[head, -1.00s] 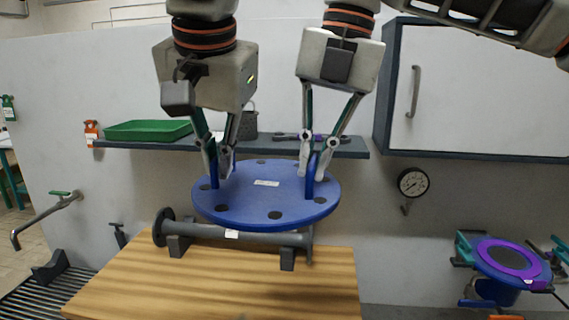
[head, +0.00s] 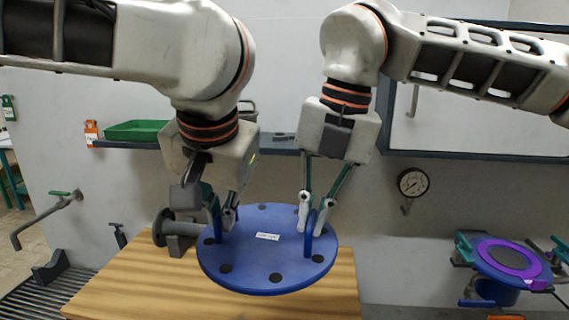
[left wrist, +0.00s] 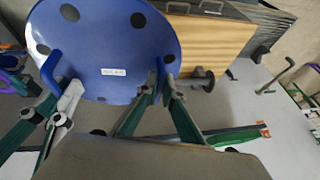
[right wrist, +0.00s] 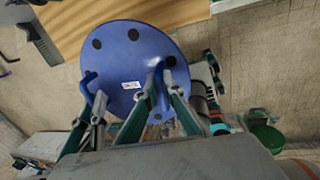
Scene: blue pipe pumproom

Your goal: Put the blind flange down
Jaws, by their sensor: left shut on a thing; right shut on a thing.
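The blind flange (head: 262,262) is a blue disc with dark bolt holes, a white label and two upright blue handles. In the head view it is held roughly level over the wooden bench top (head: 120,283); I cannot tell whether it touches the wood. My left gripper (head: 221,222) is shut on the left handle. My right gripper (head: 310,225) is shut on the right handle. The flange also shows in the left wrist view (left wrist: 105,40) and the right wrist view (right wrist: 125,65), with both handles in sight. Its underside is hidden.
A shelf with a green tray (head: 136,130) and a pressure gauge (head: 412,183) are on the wall. A blue pipe flange with a purple ring (head: 508,258) stands at right.

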